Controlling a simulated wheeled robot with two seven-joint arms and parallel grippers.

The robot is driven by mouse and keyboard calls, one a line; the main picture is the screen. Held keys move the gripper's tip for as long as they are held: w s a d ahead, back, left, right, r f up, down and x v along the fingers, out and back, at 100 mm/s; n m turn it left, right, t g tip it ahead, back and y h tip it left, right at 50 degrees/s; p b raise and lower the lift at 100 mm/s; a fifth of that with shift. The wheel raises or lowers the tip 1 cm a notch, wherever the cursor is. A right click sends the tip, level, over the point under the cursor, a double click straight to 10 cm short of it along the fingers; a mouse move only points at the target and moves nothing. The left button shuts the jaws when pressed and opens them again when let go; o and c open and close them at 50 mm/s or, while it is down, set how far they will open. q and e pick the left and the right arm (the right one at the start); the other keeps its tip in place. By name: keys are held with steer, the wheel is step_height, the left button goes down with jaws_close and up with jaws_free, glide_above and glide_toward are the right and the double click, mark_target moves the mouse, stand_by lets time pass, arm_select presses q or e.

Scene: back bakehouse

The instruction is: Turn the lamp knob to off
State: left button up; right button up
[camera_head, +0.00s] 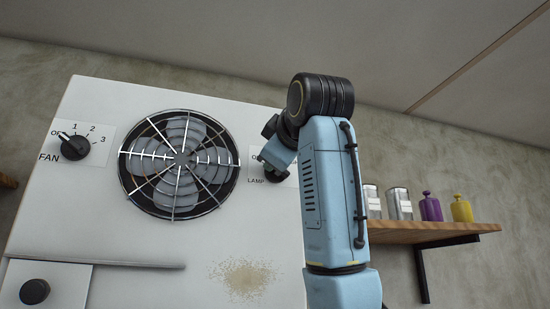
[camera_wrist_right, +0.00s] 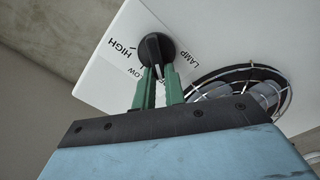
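The lamp knob (camera_wrist_right: 157,46) is black and round with a raised grip bar, on a white panel (camera_wrist_right: 105,85). In the right wrist view HIGH and LOW are printed beside it, and the LAMP label is on its other side. The off mark and the pointed setting are not clear there. My right gripper (camera_wrist_right: 159,70) has its two green fingers at the knob, one on each side of the bar, with little gap left. In the head view the knob (camera_head: 276,176) is partly hidden by my right arm. My left gripper is not in view.
A caged fan (camera_head: 180,164) is set in the panel left of the lamp knob. The fan knob (camera_head: 75,148) is farther left. A wooden shelf (camera_head: 425,233) at the right holds two jars, a purple bottle (camera_head: 431,207) and a yellow bottle (camera_head: 461,209).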

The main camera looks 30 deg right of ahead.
steer(key=o, duration=0.5)
steer(key=shift+c, duration=0.2)
steer(key=b+v, duration=0.6)
steer(key=v, duration=0.7)
steer(key=shift+s+b, duration=0.2)
steer(key=shift+b, duration=0.2)
